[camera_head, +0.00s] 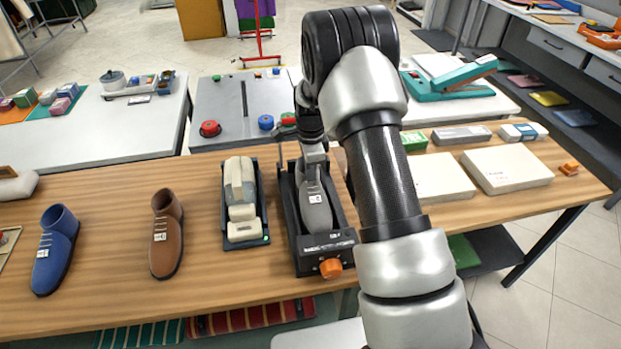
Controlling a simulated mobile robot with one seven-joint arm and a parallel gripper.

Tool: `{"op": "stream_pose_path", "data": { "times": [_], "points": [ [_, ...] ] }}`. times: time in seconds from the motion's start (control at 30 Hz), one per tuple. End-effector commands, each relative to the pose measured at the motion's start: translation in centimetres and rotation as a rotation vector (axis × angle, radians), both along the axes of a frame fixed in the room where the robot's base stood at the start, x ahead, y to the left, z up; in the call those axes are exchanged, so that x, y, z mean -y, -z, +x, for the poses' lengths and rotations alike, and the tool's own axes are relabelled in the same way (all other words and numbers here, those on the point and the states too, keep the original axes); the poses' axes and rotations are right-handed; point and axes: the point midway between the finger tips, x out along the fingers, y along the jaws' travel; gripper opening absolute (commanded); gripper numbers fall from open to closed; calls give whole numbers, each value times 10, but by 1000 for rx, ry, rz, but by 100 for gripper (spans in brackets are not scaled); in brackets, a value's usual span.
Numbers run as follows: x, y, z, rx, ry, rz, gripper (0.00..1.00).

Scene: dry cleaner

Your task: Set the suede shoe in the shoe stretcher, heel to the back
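A grey shoe (316,212) with a small white label lies in a dark frame with an orange knob at its front, which looks like the shoe stretcher (325,244). Its toe points toward me and its heel end is at the back. My gripper (314,168) is at the heel end of the grey shoe, pointing down. The arm and wrist partly cover that end, and the fingers blend with the shoe, so I cannot tell whether they grip it. A brown shoe (166,238) and a blue shoe (55,252) stand apart on the table at the left.
Flat white boxes (508,168) and small cartons (461,135) lie at the right of the wooden table (110,218). A grey panel with red and blue knobs (225,105) is behind.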

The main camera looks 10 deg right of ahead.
Motion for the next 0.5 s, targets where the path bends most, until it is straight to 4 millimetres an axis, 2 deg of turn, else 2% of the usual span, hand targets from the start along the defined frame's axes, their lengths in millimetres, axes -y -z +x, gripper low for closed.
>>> {"op": "stream_pose_path", "data": {
  "times": [0.43, 0.5],
  "points": [
    [0, 4, 0, 1, 0, 0, 0],
    [0, 4, 0, 1, 0, 0, 14]
  ]
}}
